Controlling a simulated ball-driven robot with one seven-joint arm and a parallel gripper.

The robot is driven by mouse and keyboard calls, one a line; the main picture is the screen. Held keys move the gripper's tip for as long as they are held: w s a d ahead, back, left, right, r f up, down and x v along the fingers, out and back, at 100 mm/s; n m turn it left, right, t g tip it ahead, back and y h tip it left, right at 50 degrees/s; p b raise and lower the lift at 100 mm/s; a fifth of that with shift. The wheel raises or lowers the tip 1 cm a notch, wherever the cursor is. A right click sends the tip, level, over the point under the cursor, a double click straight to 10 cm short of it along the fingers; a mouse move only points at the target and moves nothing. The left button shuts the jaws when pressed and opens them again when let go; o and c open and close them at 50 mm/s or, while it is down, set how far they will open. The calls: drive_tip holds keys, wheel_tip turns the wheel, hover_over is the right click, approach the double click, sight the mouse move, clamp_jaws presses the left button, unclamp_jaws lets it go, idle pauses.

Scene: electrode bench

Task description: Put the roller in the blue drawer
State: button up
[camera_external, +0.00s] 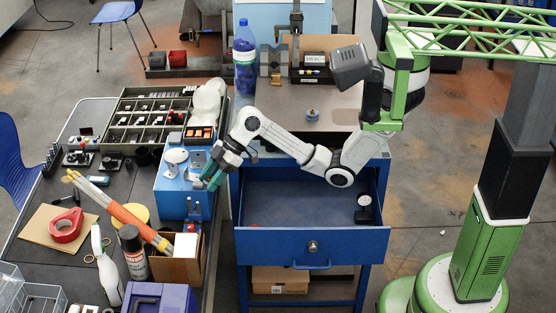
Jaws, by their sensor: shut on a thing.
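The blue drawer (285,208) is pulled open below the bench top, and its floor is mostly bare. A small black device with a round white face (364,201) stands at its right side. My gripper (205,183) is left of the drawer, pointing down over the blue box on the left table. Its teal fingers are shut on a small grey thing, mostly hidden, which may be the roller. I cannot tell whether that thing touches the box. No other roller can be made out clearly.
The blue box (172,205) stands close to the drawer's left side. Behind it is a compartment tray (150,118). A bottle (244,58) stands at the bench's back left. A cardboard box (178,266) with long orange-and-white sticks stands in front.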

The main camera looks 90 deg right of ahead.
drive_tip(key=s+d+f+m+t+h, duration=0.1)
drive_tip(key=s+d+f+m+h, duration=0.1)
drive_tip(key=d+f, duration=0.4)
drive_tip(key=shift+s+d+f+m, duration=0.4)
drive_tip(key=shift+s+f+m, duration=0.25)
drive_tip(key=shift+s, duration=0.25)
drive_tip(key=shift+a, duration=0.1)
